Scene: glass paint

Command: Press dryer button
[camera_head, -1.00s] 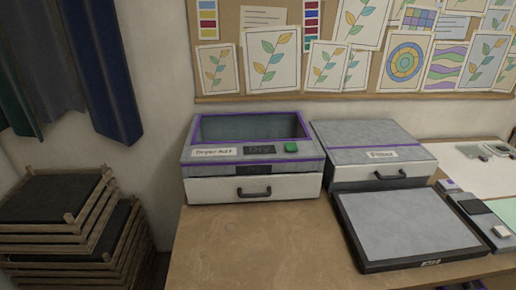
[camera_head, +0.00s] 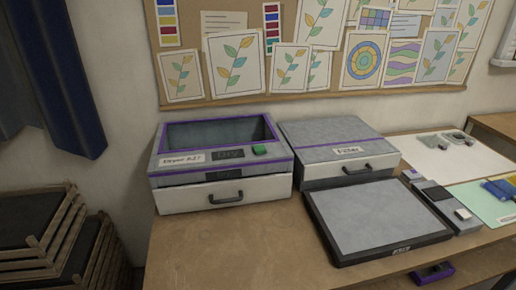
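The dryer (camera_head: 222,195) is a grey box with a white front drawer, purple trim and a dark window on top. It stands at the left end of the wooden table. Its green button (camera_head: 260,149) sits on the top front edge, right of a dark "Dry" panel (camera_head: 228,154). A white label is at the left of that panel. The drawer with its dark handle (camera_head: 225,198) looks closed. Neither of my grippers shows in the head view.
A second grey box (camera_head: 338,148) with a white label stands right of the dryer. A dark-framed grey panel (camera_head: 376,215) lies in front of it. The wooden table (camera_head: 225,255) is clear before the dryer. Stacked wooden racks (camera_head: 50,235) stand at the lower left.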

